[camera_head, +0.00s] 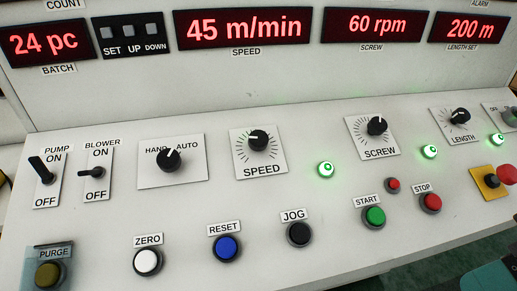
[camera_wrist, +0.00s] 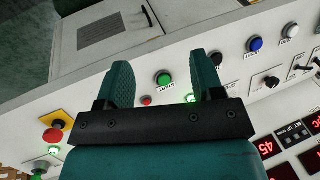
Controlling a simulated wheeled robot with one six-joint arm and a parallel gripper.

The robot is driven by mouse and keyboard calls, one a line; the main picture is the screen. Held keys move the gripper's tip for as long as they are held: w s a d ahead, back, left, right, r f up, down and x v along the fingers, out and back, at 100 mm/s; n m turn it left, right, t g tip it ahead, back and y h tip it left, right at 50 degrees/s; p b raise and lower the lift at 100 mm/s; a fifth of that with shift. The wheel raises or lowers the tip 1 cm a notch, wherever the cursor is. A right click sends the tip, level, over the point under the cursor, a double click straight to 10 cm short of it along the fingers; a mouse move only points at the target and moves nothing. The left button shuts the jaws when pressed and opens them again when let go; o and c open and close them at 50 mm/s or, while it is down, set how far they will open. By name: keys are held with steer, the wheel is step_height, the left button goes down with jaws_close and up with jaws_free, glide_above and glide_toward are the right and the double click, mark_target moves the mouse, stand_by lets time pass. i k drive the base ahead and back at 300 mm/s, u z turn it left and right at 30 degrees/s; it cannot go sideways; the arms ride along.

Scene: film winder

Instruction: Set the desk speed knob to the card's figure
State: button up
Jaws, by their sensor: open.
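The black speed knob (camera_head: 258,140) sits on a white dial plate marked SPEED in the head view. Its white pointer mark faces left and slightly up. The red speed display (camera_head: 245,27) above reads 45 m/min. No card shows in either view. My gripper (camera_wrist: 160,60) is open and empty in the wrist view, its two green fingers spread over the desk around the view of the green start button.
Near the speed knob are the HAND/AUTO knob (camera_head: 171,160), a lit green lamp (camera_head: 326,169), the screw knob (camera_head: 377,126) and the black jog button (camera_head: 299,234). The start button (camera_head: 375,216) and a red emergency button (camera_head: 507,174) lie right. Pump and blower switches (camera_head: 97,172) stand left.

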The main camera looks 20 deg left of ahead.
mark_target(257, 140)
steer(key=z, duration=2)
steer(key=k, duration=1.4)
steer(key=u, duration=1.9)
steer(key=i, duration=0.5)
steer(key=u, duration=0.1)
